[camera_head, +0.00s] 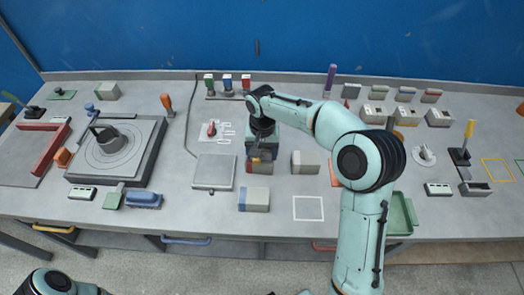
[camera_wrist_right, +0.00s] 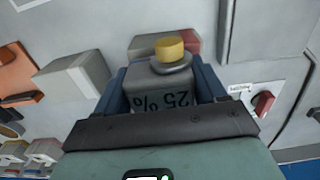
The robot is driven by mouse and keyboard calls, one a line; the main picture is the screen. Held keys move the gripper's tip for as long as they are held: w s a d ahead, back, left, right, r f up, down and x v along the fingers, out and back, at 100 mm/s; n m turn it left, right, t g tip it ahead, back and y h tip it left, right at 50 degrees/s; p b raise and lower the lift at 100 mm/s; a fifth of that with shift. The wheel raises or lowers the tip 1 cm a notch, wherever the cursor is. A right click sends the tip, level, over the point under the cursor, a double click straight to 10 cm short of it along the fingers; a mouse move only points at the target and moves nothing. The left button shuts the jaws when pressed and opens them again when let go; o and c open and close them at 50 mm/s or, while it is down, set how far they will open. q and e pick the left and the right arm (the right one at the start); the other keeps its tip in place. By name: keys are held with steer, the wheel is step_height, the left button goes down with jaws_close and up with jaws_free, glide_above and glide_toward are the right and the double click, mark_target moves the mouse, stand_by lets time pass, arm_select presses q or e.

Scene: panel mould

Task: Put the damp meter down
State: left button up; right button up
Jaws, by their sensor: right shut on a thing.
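The damp meter (camera_wrist_right: 160,97) is a grey box marked "25 %", with a dark collar and a yellow round tip. It sits between the blue fingers of my right gripper (camera_wrist_right: 162,92) in the right wrist view. In the head view my right gripper (camera_head: 261,153) points down over the middle of the bench, just behind a block with a reddish end (camera_head: 258,167). The meter is small and mostly hidden there, and I cannot tell whether it touches the bench. My left gripper is out of view.
A grey-beige block (camera_head: 305,162) is right of the gripper, and a square plate (camera_head: 214,172) is left. A striped block (camera_head: 254,199) lies nearer the front. A white outlined square (camera_head: 308,208) on the bench (camera_head: 340,228) is empty. A red knob (camera_head: 211,130) stands behind the plate.

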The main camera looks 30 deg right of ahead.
steer(key=o, duration=1.5)
steer(key=shift+f, duration=0.1)
steer(key=shift+c, duration=0.2)
step_height(320, 180, up, 12)
steer(key=shift+p, duration=1)
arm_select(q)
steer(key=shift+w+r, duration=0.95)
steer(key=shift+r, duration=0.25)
arm_select(e)
steer(key=shift+r, duration=0.2)
